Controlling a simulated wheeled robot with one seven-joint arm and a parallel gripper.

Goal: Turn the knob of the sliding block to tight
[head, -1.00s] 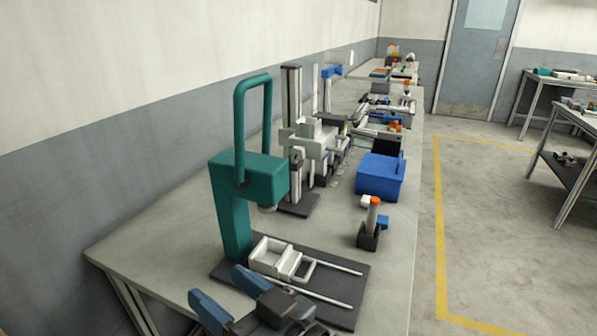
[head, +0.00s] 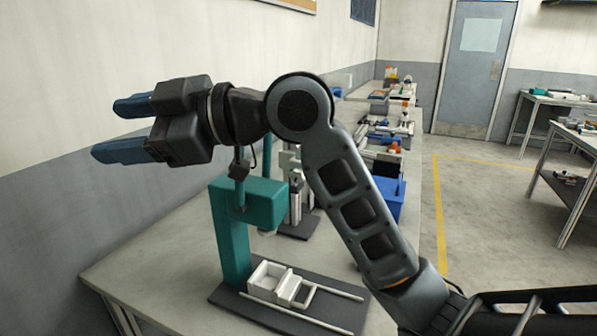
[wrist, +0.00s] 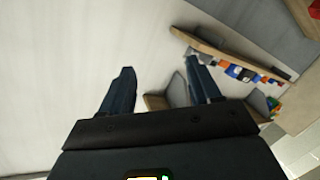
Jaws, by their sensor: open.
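My gripper (head: 104,129) is raised high at the left of the head view, pointing left, with its blue fingers apart and nothing between them. Both fingers also show in the wrist view (wrist: 160,66), against a pale wall. A grey post stand (head: 296,205) behind the teal press is partly hidden by my arm; it may carry the sliding block. I cannot make out a knob or its setting. My gripper is well above and to the left of this stand, touching nothing.
A teal press (head: 232,235) stands on a dark base (head: 250,312) with a white tray (head: 266,280) and rails. A blue box (head: 394,192) is partly behind my arm. Several devices line the grey bench (head: 150,265); its left part is bare. The wall is close.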

